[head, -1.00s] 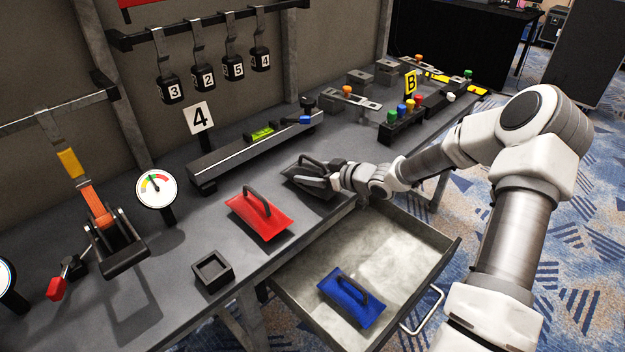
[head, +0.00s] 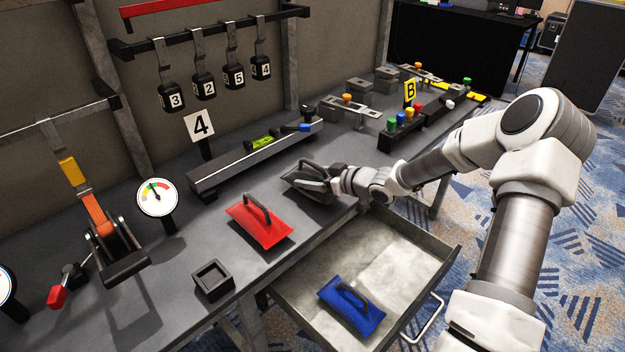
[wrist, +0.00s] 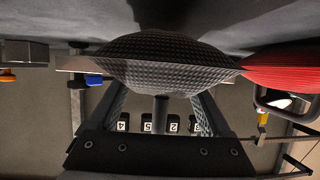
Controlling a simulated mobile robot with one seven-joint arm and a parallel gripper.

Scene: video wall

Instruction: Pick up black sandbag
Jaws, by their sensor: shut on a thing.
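The black sandbag (head: 309,187) is on or just above the grey table, right of the red sandbag; I cannot tell whether it still touches the table. My gripper (head: 325,182) reaches it from the right and is shut on it. In the wrist view the black sandbag (wrist: 160,62) spans the space in front of my gripper (wrist: 161,98), with its textured underside or side facing the camera. The fingertips and the grip on the handle are partly hidden there.
The red sandbag (head: 260,222) lies close to the left. A blue sandbag (head: 351,304) lies in the open drawer (head: 400,245) below the table edge. A long rail (head: 255,158) with a level stands behind. A small square box (head: 212,279) sits at front left.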

